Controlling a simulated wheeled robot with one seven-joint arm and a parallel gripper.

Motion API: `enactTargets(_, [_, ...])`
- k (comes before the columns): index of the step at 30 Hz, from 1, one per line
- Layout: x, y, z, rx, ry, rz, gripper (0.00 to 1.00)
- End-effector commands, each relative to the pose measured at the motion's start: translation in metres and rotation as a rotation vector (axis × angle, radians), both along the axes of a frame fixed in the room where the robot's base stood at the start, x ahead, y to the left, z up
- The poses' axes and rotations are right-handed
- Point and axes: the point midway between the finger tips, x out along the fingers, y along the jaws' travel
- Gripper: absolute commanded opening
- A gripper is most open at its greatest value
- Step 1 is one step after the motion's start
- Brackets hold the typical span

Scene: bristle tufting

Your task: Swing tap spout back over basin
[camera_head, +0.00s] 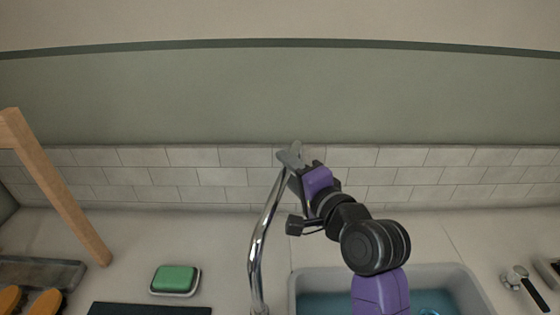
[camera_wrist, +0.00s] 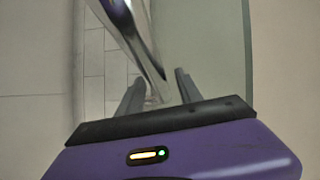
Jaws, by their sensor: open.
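The chrome tap spout (camera_head: 264,232) rises from the counter left of the basin and leans up to the right. Its upper end meets my gripper (camera_head: 290,155) in front of the tiled wall. In the wrist view the chrome spout (camera_wrist: 143,48) runs down between the two grey fingers of my gripper (camera_wrist: 157,88). The fingers are open, one on each side of it; I cannot tell if either touches. The basin (camera_head: 300,283) is a pale sink with blue water, partly hidden by my arm. The spout's outlet is hard to make out.
A green sponge (camera_head: 175,279) lies in a dish on the counter, left of the spout. A wooden post (camera_head: 62,193) stands further left, near a tray (camera_head: 70,272) with orange-brown items. A dark mat (camera_head: 150,309) lies at the front. A small metal fitting (camera_head: 516,275) is at right.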

Motion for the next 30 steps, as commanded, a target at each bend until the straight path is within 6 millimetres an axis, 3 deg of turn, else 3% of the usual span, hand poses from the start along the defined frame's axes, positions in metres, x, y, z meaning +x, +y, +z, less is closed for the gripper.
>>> enactTargets(7, [0.027,0.015,-0.004,0.0,0.001,0.0,0.42])
enactTargets(18, [0.032,0.018,-0.005,-0.002,-0.001,-0.001,0.42])
enactTargets(25, [0.032,0.018,-0.005,-0.002,-0.001,-0.001,0.0])
enactTargets(30, [0.032,0.018,-0.005,-0.002,-0.001,-0.001,0.0])
